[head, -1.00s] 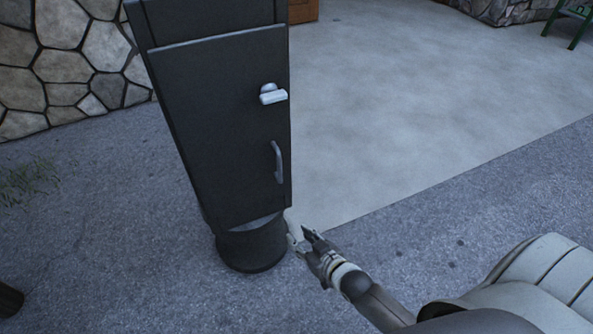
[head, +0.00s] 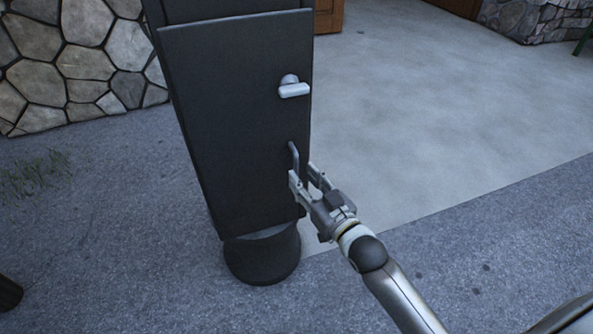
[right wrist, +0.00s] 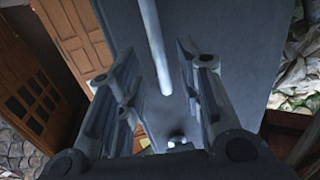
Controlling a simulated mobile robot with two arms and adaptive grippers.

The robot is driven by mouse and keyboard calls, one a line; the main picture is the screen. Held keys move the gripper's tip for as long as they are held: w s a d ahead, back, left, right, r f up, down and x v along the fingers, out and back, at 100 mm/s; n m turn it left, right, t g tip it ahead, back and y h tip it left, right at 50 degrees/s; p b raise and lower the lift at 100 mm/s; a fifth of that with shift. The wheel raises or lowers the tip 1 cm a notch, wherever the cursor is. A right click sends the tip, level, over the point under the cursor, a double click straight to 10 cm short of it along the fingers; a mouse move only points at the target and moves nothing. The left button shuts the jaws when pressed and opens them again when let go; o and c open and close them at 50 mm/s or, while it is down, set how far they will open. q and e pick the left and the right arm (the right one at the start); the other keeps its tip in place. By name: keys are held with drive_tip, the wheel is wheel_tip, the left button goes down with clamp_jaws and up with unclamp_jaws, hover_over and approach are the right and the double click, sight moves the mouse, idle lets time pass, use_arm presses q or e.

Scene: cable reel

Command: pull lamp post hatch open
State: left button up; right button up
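The black lamp post hatch (head: 225,130) is a tall flat panel on the post, and it looks closed. A silver latch knob (head: 292,88) sits at its upper right. A grey bar handle (head: 294,160) stands upright at its lower right edge. My right gripper (head: 306,178) is at the lower part of this handle, fingers apart. In the right wrist view the handle (right wrist: 154,50) lies between the two open fingers (right wrist: 155,80), with a gap on both sides. My left gripper is not in view.
The post's round base (head: 262,257) stands on grey asphalt (head: 130,240). A pale concrete slab (head: 430,120) lies open to the right. A stone wall (head: 75,70) is behind at the left. A wooden door (right wrist: 70,35) shows in the right wrist view.

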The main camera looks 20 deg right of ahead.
sight(297, 171)
drive_tip(key=shift+b+x, duration=0.3)
drive_tip(key=shift+x, duration=1.85)
clamp_jaws()
